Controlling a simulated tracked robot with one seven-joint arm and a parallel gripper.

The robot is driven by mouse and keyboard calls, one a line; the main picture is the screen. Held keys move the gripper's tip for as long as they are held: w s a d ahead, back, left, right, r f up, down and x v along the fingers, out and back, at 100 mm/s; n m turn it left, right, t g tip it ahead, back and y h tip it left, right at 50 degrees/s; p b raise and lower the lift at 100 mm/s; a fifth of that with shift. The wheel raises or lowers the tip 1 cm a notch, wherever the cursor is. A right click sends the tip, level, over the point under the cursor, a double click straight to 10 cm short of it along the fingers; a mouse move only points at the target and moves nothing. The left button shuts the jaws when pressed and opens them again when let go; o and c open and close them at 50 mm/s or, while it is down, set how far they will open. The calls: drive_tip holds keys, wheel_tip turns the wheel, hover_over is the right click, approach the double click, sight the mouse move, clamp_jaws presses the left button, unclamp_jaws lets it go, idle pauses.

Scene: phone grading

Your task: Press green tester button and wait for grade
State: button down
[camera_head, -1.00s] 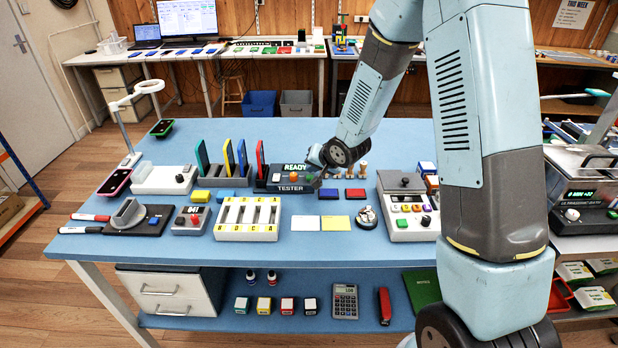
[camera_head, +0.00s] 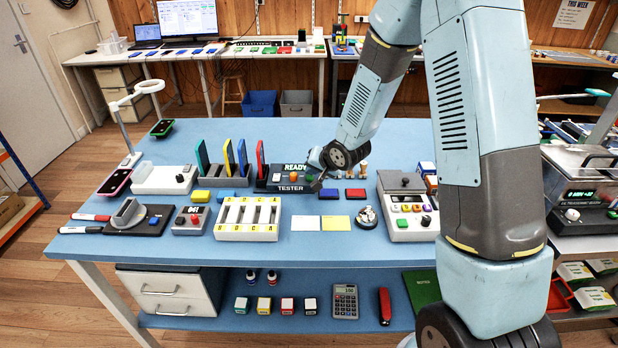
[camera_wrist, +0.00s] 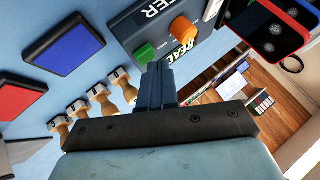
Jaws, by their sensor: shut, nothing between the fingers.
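The dark tester (camera_head: 288,188) stands at the middle of the blue table in the head view, with "TESTER" on its front and a lit display reading "READY" (camera_head: 296,167). An orange knob (camera_head: 293,177) shows on it. In the wrist view the green button (camera_wrist: 145,53) is beside the orange knob (camera_wrist: 183,28), partly hidden by my fingertips. My gripper (camera_wrist: 158,68) is shut and empty, its tips right at the button's edge; whether they touch it I cannot tell. In the head view my gripper (camera_head: 319,182) is at the tester's right end, and the green button is hidden.
Wooden-handled stamps (camera_wrist: 102,98) stand beside my fingers, with a blue pad (camera_wrist: 65,43) and a red pad (camera_wrist: 22,98) near them. Upright phones, one of them red (camera_head: 260,160), stand left of the tester. A slotted white rack (camera_head: 247,237) is in front.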

sight(312, 178)
drive_tip(key=shift+f, duration=0.45)
idle(0.6)
drive_tip(key=shift+r, duration=0.95)
drive_tip(key=shift+r, duration=2.5)
